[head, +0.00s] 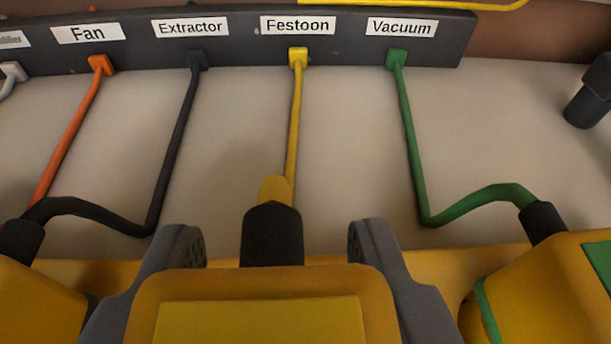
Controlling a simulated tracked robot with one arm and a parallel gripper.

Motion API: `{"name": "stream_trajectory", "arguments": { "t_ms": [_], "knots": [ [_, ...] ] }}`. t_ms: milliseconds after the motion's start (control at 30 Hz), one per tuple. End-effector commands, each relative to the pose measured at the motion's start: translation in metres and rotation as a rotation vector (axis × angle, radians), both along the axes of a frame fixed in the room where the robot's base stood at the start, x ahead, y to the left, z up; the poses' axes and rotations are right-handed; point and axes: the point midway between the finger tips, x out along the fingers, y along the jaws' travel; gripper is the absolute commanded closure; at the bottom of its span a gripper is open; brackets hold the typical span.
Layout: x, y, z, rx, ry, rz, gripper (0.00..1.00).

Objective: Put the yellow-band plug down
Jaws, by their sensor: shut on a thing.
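The yellow-band plug (260,312) is at the bottom centre of the head view, an orange-yellow body with a brighter yellow panel. Its black cord sleeve points away from me, and its yellow cord (295,120) runs up to the label Festoon. My gripper (275,240) has one grey finger on each side of the plug and is shut on it. The plug's near end and whatever lies beneath it are out of view.
A dark strip (345,50) with labels Fan, Extractor, Festoon and Vacuum runs along the back. Another yellow plug (35,305) lies left; a green-marked plug (545,285) lies right. A yellow edge (330,256) runs behind them. A black cylindrical object (588,95) stands far right.

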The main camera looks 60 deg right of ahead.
Motion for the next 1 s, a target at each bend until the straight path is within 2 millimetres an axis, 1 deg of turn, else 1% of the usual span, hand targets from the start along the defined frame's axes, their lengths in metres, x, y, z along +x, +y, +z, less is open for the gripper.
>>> {"name": "stream_trajectory", "arguments": {
  "t_ms": [33,100,367,500,600,933,967,1000],
  "knots": [
    [0.002,-0.006,-0.001,-0.001,0.0,-0.002,0.86],
    [0.005,-0.01,0.0,-0.002,-0.001,-0.002,0.86],
    [0.012,-0.019,-0.003,-0.001,-0.001,0.001,0.86],
    [0.011,-0.016,-0.03,0.004,0.003,0.002,0.86],
    [0.011,-0.017,-0.04,0.004,0.004,0.001,0.86],
    [0.011,-0.016,-0.039,0.001,0.002,0.003,0.86],
    [0.011,-0.016,-0.039,0.001,0.002,0.003,0.55],
    [0.011,-0.017,-0.039,0.0,0.001,0.003,0.44]
  ]
}}
